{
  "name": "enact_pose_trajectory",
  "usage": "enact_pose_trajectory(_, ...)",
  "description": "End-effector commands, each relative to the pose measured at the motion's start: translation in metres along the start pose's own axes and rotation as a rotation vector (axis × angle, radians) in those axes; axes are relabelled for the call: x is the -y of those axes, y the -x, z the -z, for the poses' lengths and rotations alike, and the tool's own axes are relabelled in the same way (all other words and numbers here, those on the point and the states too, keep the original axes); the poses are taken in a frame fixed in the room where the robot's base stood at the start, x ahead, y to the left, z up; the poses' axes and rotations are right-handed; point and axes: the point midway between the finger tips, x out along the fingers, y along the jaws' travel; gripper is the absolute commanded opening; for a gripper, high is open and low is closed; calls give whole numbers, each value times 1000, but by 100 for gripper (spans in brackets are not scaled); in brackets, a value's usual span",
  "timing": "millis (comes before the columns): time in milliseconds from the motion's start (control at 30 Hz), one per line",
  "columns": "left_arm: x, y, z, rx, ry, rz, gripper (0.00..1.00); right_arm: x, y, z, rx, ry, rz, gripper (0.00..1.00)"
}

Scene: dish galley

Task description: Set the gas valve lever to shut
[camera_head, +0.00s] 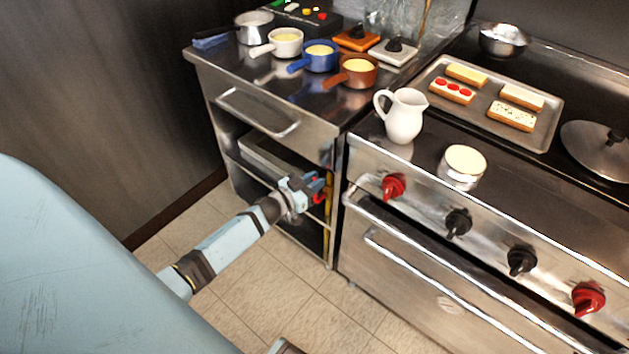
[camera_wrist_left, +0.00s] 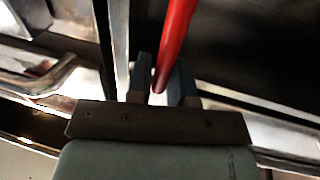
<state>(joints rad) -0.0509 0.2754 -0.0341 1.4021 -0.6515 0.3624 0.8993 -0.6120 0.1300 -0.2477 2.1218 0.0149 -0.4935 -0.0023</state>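The red gas valve lever (camera_head: 320,198) shows in small part at my left gripper (camera_head: 319,187), beside the right front edge of the steel cabinet. A yellow pipe (camera_head: 328,212) runs upright just behind it. In the left wrist view the lever (camera_wrist_left: 176,38) is a long red bar that comes down from the top, and its lower end lies between the two fingers of my left gripper (camera_wrist_left: 160,82). The fingers stand close on both sides of the bar and look shut on it. The valve body is hidden.
The stove front (camera_head: 430,255) with red and black knobs and a handle rail stands just right of my left gripper. The cabinet (camera_head: 270,122) with its drawer handle and open shelves is on the left. A white jug (camera_head: 405,117) stands near the stove edge. Tiled floor is clear below.

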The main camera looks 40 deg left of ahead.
Motion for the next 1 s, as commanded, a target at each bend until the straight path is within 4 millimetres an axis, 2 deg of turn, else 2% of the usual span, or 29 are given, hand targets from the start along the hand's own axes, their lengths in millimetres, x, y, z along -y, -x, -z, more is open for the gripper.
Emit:
enact_pose_trajectory(33,0,0,0,0,0,0,9,0,0,-1,1,0,0,79)
enact_pose_trajectory(67,0,0,0,0,0,0,2,0,0,-1,2,0,0,79)
enact_pose_trajectory(100,0,0,0,0,0,0,0,0,0,-1,2,0,0,79)
enact_pose_trajectory(567,8,2,0,-11,61,1,0,0,2,2,3,-2,1,79)
enact_pose_trajectory(1000,46,10,-11,-77,403,1,0,0,2,0,15,-7,0,79)
